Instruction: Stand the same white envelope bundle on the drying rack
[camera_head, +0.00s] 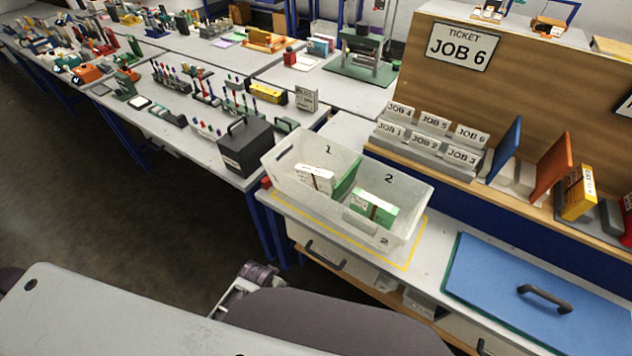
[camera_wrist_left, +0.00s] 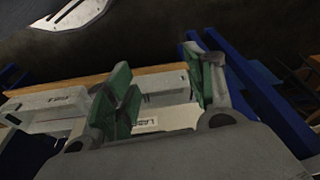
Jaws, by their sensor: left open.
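A white envelope bundle (camera_head: 316,178) with a dark band lies in compartment 1 of a translucent bin (camera_head: 283,160), beside a green piece. A green bundle (camera_head: 374,208) with a white label lies in compartment 2. My left gripper's green-padded fingers (camera_wrist_left: 165,95) are spread open in the left wrist view, with white labelled boxes (camera_wrist_left: 55,103) beyond them. In the head view, part of my left arm shows low in front of the bench, below and left of the bin; its fingertips are not clear there. I cannot tell which thing is the drying rack. My right gripper is not in view.
A blue board (camera_head: 490,290) with a dark handle lies right of the bin. A ledge behind holds JOB cards (camera_head: 433,125) and upright blue and orange panels (camera_head: 553,165). A black box (camera_head: 247,150) stands left of the bin. White boxes sit on a shelf under the bench.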

